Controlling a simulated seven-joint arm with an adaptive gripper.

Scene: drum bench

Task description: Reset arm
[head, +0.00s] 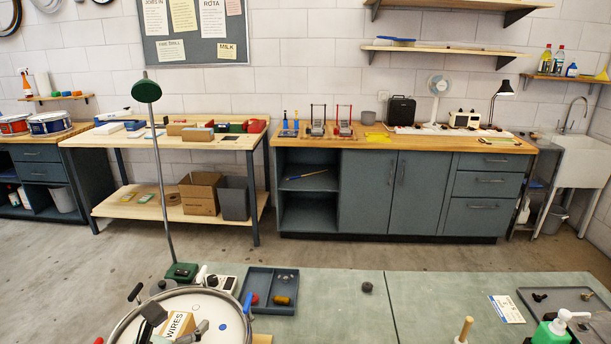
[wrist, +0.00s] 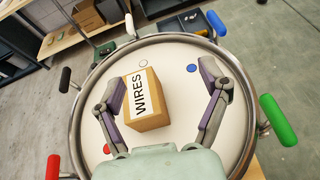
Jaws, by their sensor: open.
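My gripper (wrist: 163,100) is open in the wrist view, with one finger on each side of a brown cardboard box (wrist: 152,114) labelled WIRES. The left finger looks close to the box; there is a clear gap to the right finger. Whether the left finger touches it I cannot tell. The box appears to rest on the pale drum head (wrist: 165,55), inside the metal rim. In the head view the box (head: 177,324) and drum (head: 232,309) are at the bottom left, with the gripper fingers (head: 174,323) beside the box and the picture edge cutting them off.
Coloured handles ring the drum, including a green one (wrist: 277,119) and a red one (wrist: 53,167). A blue-grey tray (head: 258,309) with small parts and a green lamp (head: 147,92) stand near the drum. The green bench top (head: 340,300) is mostly clear in the middle.

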